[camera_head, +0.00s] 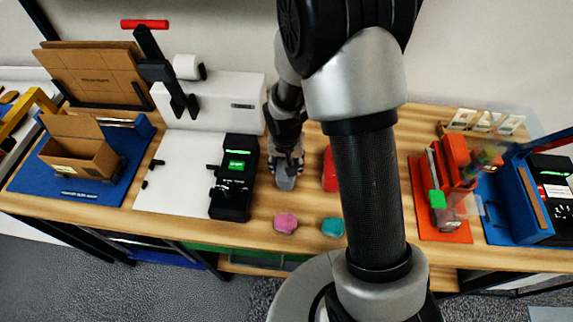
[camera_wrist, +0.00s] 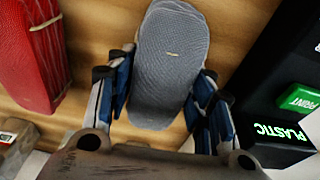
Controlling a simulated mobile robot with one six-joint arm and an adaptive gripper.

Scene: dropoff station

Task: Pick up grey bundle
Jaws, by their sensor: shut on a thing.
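The grey bundle (camera_wrist: 168,62) is a rounded, textured grey block with a small light mark near its upper part. It fills the space between the blue-padded fingers of my gripper (camera_wrist: 162,100) in the wrist view. The fingers press on its two sides. In the head view the grey bundle (camera_head: 285,181) is at the lower end of my gripper (camera_head: 287,160), over the wooden table. I cannot tell whether it touches the tabletop. My arm's large link does not cover it.
A red item (camera_wrist: 31,50) lies left of the bundle in the wrist view. A black device (camera_head: 236,175) with green labels stands close by. Pink (camera_head: 286,223) and teal (camera_head: 332,227) items lie near the front edge. An orange-red fixture (camera_head: 450,190) is farther right.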

